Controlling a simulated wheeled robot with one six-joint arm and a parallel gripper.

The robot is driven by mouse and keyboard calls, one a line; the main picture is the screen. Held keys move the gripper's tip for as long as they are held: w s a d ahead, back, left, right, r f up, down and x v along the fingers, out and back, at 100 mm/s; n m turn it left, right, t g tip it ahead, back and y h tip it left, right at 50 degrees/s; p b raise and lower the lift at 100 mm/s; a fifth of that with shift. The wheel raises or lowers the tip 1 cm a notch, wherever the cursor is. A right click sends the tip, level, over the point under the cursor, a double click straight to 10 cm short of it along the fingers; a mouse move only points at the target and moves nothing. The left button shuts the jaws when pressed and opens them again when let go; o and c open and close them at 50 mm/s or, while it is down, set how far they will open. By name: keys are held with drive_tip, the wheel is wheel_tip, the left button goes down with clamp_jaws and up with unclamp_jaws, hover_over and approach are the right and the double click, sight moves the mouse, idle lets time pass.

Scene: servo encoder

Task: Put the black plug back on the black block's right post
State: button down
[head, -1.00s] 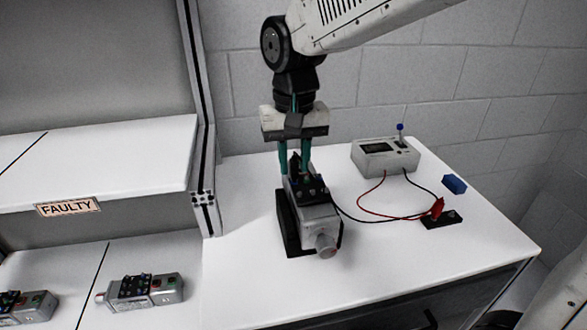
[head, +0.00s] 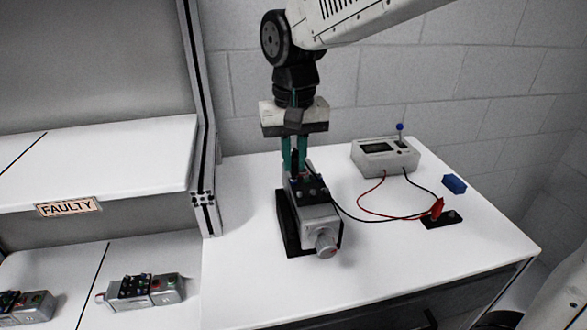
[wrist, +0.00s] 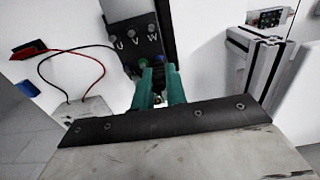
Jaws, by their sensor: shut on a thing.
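My gripper (head: 294,163) points down over the terminal end of a grey servo motor (head: 318,220). Its teal fingers are shut on the black plug (head: 295,157), mostly hidden between them. A black wire runs from the tester to the motor's terminals. The fingers also show in the wrist view (wrist: 158,75), beside the terminal strip marked U, V, W (wrist: 137,42). The small black block (head: 440,222) lies at the right of the table. A red plug (head: 437,207) sits on its left side. Its right post (head: 452,214) is bare.
A grey tester (head: 385,158) with red and black leads stands at the back. A blue block (head: 454,184) lies right of it. The motor rests in a black cradle (head: 288,232). A shelf marked FAULTY (head: 68,207) and other motors (head: 146,290) are at left. The table's front is clear.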

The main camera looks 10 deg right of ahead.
drive_tip(key=shift+r, duration=2.15)
